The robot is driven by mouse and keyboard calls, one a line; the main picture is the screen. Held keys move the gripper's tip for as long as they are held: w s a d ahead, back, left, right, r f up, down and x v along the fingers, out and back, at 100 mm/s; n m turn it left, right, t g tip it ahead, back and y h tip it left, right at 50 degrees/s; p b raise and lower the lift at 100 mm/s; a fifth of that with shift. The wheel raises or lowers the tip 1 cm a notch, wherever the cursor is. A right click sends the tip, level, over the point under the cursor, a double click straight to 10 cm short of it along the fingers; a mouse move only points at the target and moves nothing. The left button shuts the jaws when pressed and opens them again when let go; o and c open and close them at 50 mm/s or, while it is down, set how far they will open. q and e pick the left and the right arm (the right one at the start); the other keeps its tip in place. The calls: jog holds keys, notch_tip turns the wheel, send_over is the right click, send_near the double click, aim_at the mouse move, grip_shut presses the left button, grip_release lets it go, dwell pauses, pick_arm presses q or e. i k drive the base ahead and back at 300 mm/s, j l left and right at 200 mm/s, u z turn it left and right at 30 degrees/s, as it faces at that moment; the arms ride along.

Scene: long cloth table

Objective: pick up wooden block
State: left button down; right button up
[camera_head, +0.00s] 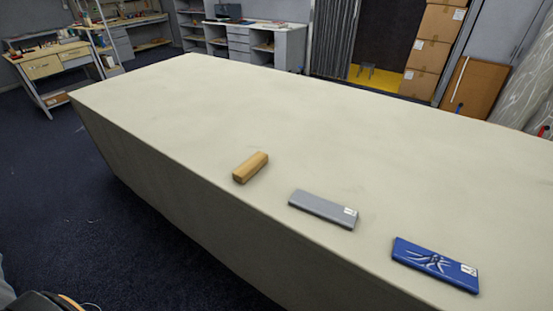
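The wooden block (251,167) is a small, light-brown oblong. It lies on the long cream cloth table (200,105), close to the table's near edge and set at a slant. Nothing touches it. Neither of my grippers shows clearly in the head view. A dark, rounded piece at the bottom left corner may be part of my own body, but I cannot tell what it is.
A grey flat box (323,209) lies right of the block near the table edge. A blue flat box (436,265) lies further right. The table's middle and far end are clear. Stacked cardboard boxes (432,45) stand behind the table.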

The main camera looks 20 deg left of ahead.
aim_at(242, 174)
jog(key=i+j+z, duration=0.1)
jog(key=j+z, duration=0.25)
jog(key=j, duration=1.3)
jog(key=k+j+z, duration=0.1)
jog(key=j+z, duration=0.2)
jog(key=j, duration=1.35)
